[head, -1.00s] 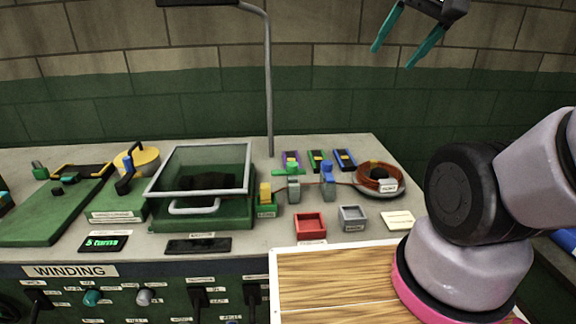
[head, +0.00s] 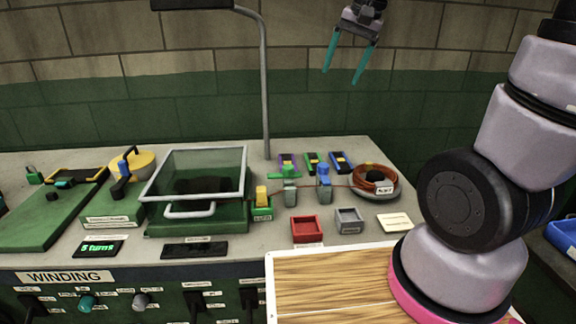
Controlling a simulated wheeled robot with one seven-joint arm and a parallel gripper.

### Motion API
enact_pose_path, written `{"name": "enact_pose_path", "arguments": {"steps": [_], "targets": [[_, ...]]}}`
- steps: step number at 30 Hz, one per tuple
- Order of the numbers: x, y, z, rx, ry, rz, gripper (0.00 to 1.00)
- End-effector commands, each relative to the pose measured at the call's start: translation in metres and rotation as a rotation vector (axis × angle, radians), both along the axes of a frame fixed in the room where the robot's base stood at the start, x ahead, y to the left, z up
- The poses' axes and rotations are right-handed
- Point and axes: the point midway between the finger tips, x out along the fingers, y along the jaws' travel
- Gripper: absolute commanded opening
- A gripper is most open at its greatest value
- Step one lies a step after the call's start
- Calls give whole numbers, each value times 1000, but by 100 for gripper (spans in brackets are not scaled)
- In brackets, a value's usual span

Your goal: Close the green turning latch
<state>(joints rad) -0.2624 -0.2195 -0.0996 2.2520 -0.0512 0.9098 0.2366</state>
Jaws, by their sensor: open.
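A grey post with a green top (head: 289,171) stands on the bench, right of the glass-lidded box; it looks like the green turning latch. Its top is small here, and I cannot tell exactly how it is turned. A similar grey post with a blue top (head: 323,170) stands just right of it. A thin reddish wire runs by both posts. My gripper (head: 341,77) is open and empty, with its two teal fingers pointing down. It appears high above the back of the bench, in front of the wall, well apart from the posts.
A lamp pole (head: 266,90) rises behind the posts. A copper coil (head: 375,180) lies to their right. A yellow-topped block (head: 262,200) stands to their left. Red (head: 306,229) and grey (head: 349,220) trays are in front. The glass-lidded box (head: 197,172) is further left.

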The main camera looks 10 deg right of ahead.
Motion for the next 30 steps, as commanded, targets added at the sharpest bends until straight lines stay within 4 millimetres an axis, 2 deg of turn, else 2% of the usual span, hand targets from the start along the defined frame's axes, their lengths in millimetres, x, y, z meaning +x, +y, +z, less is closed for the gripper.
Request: {"name": "enact_pose_path", "arguments": {"steps": [1, 6, 10, 15, 18, 21, 26, 30], "targets": [[15, 12, -16, -11, 43, 3, 77], [56, 48, -69, -59, 162, -14, 77], [79, 77, -117, -117, 236, -25, 77], [95, 105, -169, -185, 295, -37, 77], [98, 114, -186, -210, 311, -42, 77], [100, 117, -196, -221, 319, -46, 77], [100, 117, -211, -225, 322, -45, 77], [99, 116, -237, -225, 323, -46, 77]]}}
